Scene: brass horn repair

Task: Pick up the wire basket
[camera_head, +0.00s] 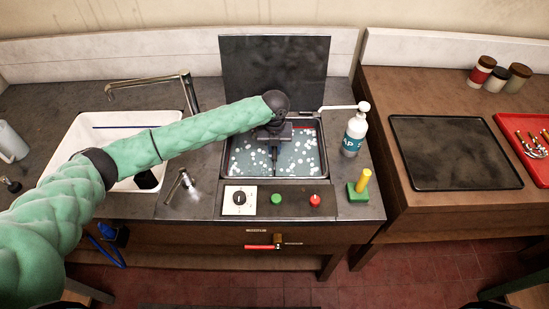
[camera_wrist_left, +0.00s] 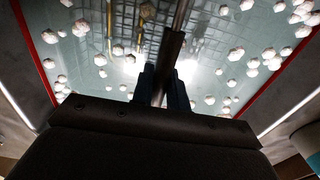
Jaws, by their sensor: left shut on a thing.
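My left gripper (camera_head: 274,148) reaches over the tank of bluish liquid from the left and points down into it. In the left wrist view, its two fingers (camera_wrist_left: 163,80) are shut on a dark upright bar, which looks like the handle (camera_wrist_left: 174,46) of the wire basket. The basket's wire mesh (camera_wrist_left: 118,18) shows dimly below the liquid, with brass-coloured pieces in it. In the head view, my gripper and the foam hide most of the basket. My right gripper is not in view.
The tank's dark lid (camera_head: 275,70) stands open behind it. A white pump bottle (camera_head: 354,132) stands right of the tank, a sink (camera_head: 105,130) lies left. A black tray (camera_head: 453,152) and red tray (camera_head: 530,155) lie on the right bench.

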